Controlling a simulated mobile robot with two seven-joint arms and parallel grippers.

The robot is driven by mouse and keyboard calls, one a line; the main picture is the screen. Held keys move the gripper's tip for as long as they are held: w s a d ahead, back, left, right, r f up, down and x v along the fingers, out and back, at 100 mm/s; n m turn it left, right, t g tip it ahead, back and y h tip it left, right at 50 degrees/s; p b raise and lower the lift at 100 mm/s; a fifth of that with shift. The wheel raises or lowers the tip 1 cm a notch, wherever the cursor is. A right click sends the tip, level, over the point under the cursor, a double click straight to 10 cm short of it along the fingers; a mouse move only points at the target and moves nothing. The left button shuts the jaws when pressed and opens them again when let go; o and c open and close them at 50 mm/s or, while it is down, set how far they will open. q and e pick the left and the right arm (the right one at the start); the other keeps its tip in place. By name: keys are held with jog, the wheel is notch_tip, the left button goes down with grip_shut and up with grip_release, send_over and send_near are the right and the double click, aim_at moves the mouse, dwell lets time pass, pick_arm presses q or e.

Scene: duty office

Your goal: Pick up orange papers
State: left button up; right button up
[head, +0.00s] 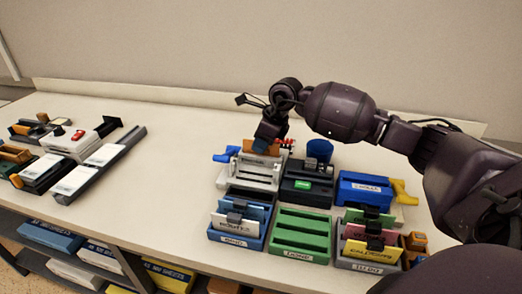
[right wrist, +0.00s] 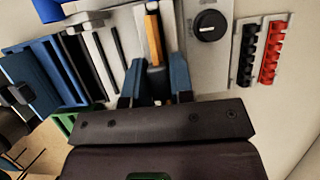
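The orange papers (head: 247,146) stand in the slot of a white device (head: 236,172) at the back left of the desk's right-hand group, partly hidden by my right gripper (head: 264,146). In the right wrist view they show as a narrow orange strip (right wrist: 154,38), seen nearly edge-on. The blue fingers of my right gripper (right wrist: 156,82) are apart there, one on each side of the strip's line. I see a gap between them, and cannot tell whether either touches the papers. My left gripper is not in view.
A blue tray (head: 236,228), a green tray (head: 300,236) and a grey tray with coloured cards (head: 368,264) stand in front. A black device (head: 306,188) and a blue box (head: 364,190) are right of the white device. The desk's middle (head: 170,170) is clear.

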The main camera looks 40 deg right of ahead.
grip_shut()
jog(key=shift+r, duration=0.1)
